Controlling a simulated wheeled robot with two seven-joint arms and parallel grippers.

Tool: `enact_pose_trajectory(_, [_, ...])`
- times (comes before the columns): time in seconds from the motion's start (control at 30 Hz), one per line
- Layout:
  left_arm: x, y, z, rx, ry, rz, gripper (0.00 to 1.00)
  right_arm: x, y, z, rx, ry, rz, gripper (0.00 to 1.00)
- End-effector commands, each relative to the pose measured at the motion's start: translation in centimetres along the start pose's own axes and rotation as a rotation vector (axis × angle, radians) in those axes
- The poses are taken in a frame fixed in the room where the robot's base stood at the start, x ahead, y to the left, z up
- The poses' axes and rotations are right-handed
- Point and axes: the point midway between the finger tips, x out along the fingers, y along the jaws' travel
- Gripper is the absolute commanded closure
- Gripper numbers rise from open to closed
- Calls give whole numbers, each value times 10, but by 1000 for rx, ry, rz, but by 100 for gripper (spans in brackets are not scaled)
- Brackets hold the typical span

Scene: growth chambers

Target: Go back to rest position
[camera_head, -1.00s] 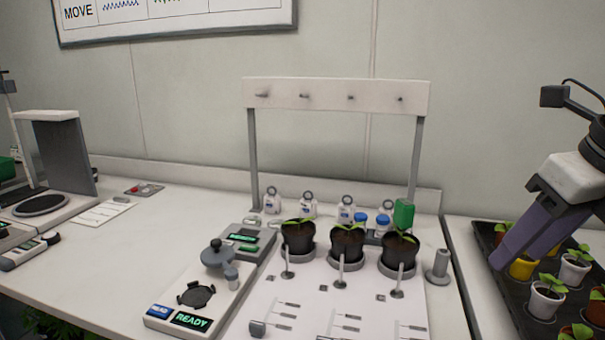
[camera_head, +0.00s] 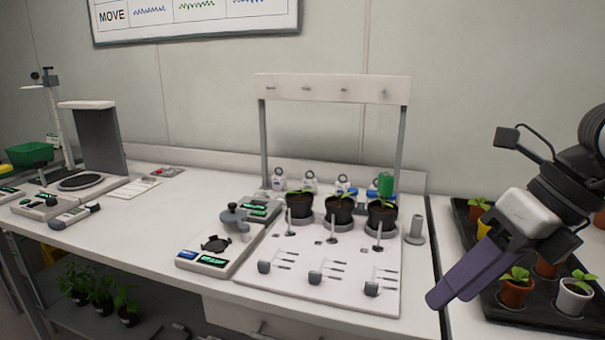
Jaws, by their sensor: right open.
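My right gripper (camera_head: 436,299) comes in from the right with its purple fingers pointing down and left. It is open with nothing seen between the fingers, over the front right edge of the white bench and beside the dark plant tray (camera_head: 512,314). My left gripper is not in view. Three black pots with seedlings, the left one (camera_head: 299,205), the middle one (camera_head: 339,212) and the right one (camera_head: 382,217), stand in grey rings on the white board (camera_head: 345,297), apart from my gripper.
A white frame (camera_head: 335,90) rises behind the pots. A device with a READY display (camera_head: 213,261) sits left of the board. A grey post (camera_head: 415,228) stands near the bench's right edge. A green bin (camera_head: 33,153) is at far left.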

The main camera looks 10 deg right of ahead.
Motion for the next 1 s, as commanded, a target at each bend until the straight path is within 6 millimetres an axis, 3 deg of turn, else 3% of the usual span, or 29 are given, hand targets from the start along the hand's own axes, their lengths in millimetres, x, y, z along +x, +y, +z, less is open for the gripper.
enact_pose_trajectory(0.17, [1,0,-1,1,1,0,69,46,64,-1,-24,30,326,53])
enact_pose_trajectory(0.23, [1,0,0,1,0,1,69,62,100,-1,-2,34,521,53])
enact_pose_trajectory(0.37, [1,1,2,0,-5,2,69,72,163,9,151,-4,946,53])
enact_pose_trajectory(0.47, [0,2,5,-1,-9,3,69,70,182,29,373,-71,1237,53])
enact_pose_trajectory(0.57, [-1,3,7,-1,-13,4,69,78,170,54,679,-162,1460,53])
enact_pose_trajectory(0.67, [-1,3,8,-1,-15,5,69,107,129,71,1056,-266,1591,53])
enact_pose_trajectory(0.73, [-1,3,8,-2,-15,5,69,142,91,69,1352,-340,1619,53])
enact_pose_trajectory(0.87, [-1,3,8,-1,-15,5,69,214,30,37,1822,-437,1546,53])
enact_pose_trajectory(1.0, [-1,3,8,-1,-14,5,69,288,-12,-28,2249,-487,1366,53])
